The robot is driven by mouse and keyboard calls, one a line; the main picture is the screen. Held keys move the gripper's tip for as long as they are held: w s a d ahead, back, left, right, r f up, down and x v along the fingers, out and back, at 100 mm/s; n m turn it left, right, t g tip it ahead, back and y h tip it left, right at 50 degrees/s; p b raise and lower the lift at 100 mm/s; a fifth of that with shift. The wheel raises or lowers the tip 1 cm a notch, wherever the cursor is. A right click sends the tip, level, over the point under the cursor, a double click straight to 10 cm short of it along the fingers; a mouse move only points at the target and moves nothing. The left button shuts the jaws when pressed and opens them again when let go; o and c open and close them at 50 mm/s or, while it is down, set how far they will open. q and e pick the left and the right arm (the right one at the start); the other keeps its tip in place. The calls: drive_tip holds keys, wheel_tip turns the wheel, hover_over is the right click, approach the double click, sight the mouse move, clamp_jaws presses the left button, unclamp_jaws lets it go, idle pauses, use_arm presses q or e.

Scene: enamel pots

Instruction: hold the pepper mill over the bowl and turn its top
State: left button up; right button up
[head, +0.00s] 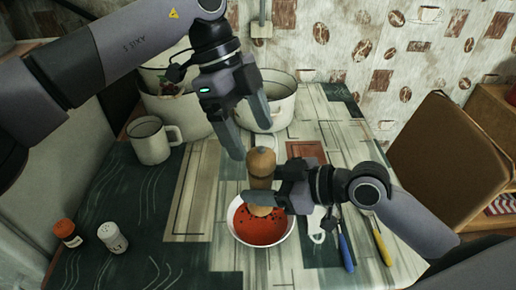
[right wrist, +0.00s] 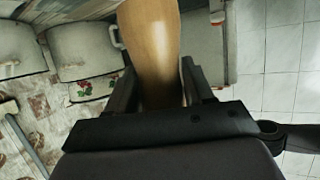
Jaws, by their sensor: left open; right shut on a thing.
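The wooden pepper mill (head: 261,169) is held upright above the white bowl (head: 235,236) of red soup, which has dark specks on it. My right gripper (head: 258,198) is shut on the mill's lower body. In the right wrist view the mill (right wrist: 152,45) stands between the two fingers (right wrist: 158,88). My left gripper (head: 253,140) is open, fingers pointing down, just above the mill's round top and apart or nearly so; the exact gap is hard to tell.
A white mug (head: 148,142) stands at the left. A white pot (head: 283,101) is behind my left gripper. A shaker with an orange cap (head: 67,233) and a white shaker (head: 112,238) stand front left. Blue (head: 346,252) and yellow (head: 381,247) handled utensils lie right of the bowl.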

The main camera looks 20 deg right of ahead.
sight(258, 149)
use_arm(q)
drive_tip(key=shift+x, duration=2.35)
drive_tip(key=c, duration=1.1)
drive_tip(key=shift+o, duration=0.2)
drive_tip(key=shift+m+g+y, duration=0.3)
drive_tip(key=shift+m+y, duration=0.2)
drive_tip(key=shift+m, duration=1)
drive_tip(key=o, duration=1.1)
drive_tip(key=shift+c, duration=0.2)
